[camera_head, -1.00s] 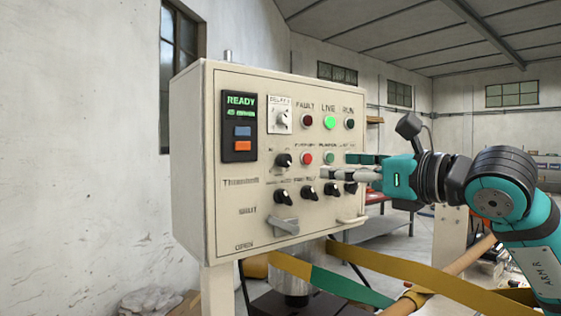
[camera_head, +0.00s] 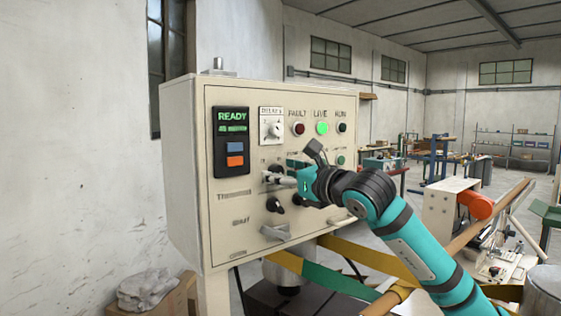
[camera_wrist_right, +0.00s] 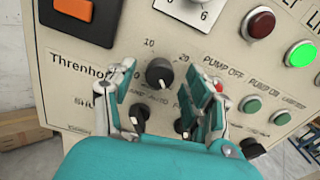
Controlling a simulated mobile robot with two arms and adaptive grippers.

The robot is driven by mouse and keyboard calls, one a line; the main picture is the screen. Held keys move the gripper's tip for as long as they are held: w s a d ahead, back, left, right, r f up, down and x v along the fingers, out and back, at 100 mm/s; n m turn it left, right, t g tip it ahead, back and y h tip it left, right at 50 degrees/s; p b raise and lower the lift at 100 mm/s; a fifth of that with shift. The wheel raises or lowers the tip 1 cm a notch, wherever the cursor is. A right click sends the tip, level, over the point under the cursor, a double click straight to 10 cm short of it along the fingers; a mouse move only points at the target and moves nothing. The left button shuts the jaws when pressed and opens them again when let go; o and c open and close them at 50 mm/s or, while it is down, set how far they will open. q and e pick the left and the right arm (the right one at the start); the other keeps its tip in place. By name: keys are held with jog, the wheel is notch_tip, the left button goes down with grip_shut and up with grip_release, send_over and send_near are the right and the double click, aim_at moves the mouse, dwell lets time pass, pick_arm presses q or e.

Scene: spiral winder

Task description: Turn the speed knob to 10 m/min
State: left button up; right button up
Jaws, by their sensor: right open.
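The speed knob (camera_wrist_right: 160,73) is a round black knob on the control panel, under the marks 0, 10 and 20 in the right wrist view. A white mark shows near its lower edge; its exact setting is hard to read. My right gripper (camera_wrist_right: 157,92) is open, with one finger on each side of the knob and a gap visible on both sides. In the head view, the right gripper (camera_head: 281,174) is up at the panel face and partly hides the knob. My left gripper is not in view.
The cream control panel (camera_head: 217,225) carries a READY display (camera_head: 231,122), a dial (camera_head: 271,127), a lit green LIVE lamp (camera_head: 322,128) and more black knobs below, including one (camera_head: 275,205). A grey handle (camera_head: 274,231) sticks out low on the panel. Yellow-green straps run beneath.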

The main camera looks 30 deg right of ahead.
jog(key=shift+w, duration=0.5)
grip_shut()
jog(key=shift+n, duration=0.3)
